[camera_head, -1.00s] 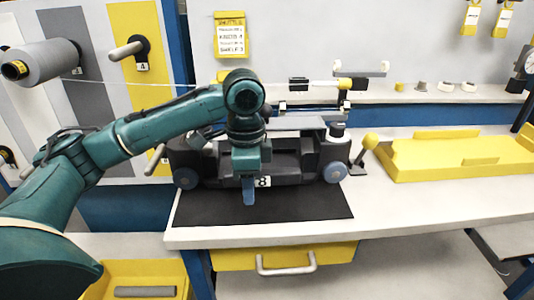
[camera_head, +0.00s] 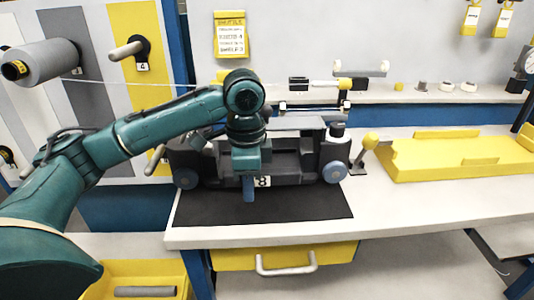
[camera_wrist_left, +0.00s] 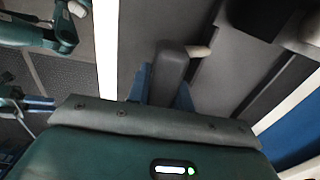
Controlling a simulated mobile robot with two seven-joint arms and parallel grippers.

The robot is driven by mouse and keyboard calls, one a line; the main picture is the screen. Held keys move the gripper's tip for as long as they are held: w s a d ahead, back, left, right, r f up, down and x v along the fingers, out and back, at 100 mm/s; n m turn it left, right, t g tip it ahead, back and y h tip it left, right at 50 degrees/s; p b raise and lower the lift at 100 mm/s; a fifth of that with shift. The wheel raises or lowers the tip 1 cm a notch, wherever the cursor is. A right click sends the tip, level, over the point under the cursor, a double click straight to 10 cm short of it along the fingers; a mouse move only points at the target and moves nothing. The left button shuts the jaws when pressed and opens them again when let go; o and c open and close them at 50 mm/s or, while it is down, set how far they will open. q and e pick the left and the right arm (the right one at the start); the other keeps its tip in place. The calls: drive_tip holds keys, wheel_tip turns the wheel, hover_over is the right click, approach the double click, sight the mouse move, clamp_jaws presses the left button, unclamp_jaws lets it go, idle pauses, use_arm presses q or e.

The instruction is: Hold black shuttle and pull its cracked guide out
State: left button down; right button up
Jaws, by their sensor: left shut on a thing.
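The black shuttle (camera_head: 292,166) stands upright on the bench at the back edge of a dark mat, with a blue-grey wheel at each end and a white label "8" on its front. My left gripper (camera_head: 249,196) points down at the shuttle's front, just left of the label. Its blue fingers are shut on a dark grey block of the shuttle, which shows between them in the left wrist view (camera_wrist_left: 170,62). I cannot make out the cracked guide. In the left wrist view, blue finger-like parts (camera_wrist_left: 40,103) at the left may be my right gripper; their state is unclear.
The black mat (camera_head: 300,206) is bare in front of the shuttle. A yellow tray (camera_head: 440,172) stands to the right, with a yellow-knobbed lever (camera_head: 370,140) beside it. Small parts lie on the back shelf (camera_head: 415,97). A yellow bin (camera_head: 170,275) is at lower left.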

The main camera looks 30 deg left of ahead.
use_arm(q)
drive_tip(key=c, duration=1.6)
unclamp_jaws()
drive_tip(key=shift+s+f, duration=0.1)
drive_tip(key=o, duration=0.4)
drive_tip(key=shift+o, duration=0.2)
wheel_tip(320, 180, up, 12)
drive_tip(key=shift+r, duration=0.1)
